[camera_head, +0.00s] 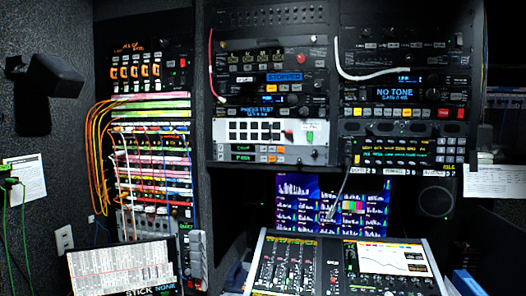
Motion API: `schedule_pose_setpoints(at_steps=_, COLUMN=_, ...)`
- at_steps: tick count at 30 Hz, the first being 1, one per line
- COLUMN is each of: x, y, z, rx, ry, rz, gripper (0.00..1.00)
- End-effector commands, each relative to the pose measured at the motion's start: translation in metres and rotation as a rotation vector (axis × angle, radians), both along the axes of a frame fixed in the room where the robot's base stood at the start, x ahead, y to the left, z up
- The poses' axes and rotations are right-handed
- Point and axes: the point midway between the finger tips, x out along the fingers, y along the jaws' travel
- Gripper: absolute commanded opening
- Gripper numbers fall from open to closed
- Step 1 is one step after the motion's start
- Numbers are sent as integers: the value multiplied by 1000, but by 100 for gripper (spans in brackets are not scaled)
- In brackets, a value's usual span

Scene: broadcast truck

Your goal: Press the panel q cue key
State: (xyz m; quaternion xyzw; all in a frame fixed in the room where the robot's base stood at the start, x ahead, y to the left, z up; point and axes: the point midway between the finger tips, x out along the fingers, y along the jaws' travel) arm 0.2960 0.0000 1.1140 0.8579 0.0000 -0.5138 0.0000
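The panel q cue key cannot be picked out for sure, because the labels are too small to read. One candidate area is the white panel (262,131) with dark square keys, a red key and a green tag, in the middle rack. Another is the black panel (402,152) to its right, with green and yellow text rows and a keypad (450,150). The sloped console (335,265) below also carries many small keys. My gripper does not show in the head view, so its place and opening are unseen.
A left rack (152,150) holds orange, yellow and blue patch cables. A bright multi-view screen (335,203) stands behind the console. White cables hang before the right rack. A dark box-shaped fixture (45,80) juts from the left wall. A printed sheet (122,267) stands at lower left.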

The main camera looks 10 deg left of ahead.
Motion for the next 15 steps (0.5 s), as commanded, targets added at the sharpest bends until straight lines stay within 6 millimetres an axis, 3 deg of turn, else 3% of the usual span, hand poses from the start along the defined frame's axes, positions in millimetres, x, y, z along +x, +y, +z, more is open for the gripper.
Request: schedule_pose_setpoints(at_steps=15, x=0, y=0, z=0, rx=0, ry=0, rz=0, gripper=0)
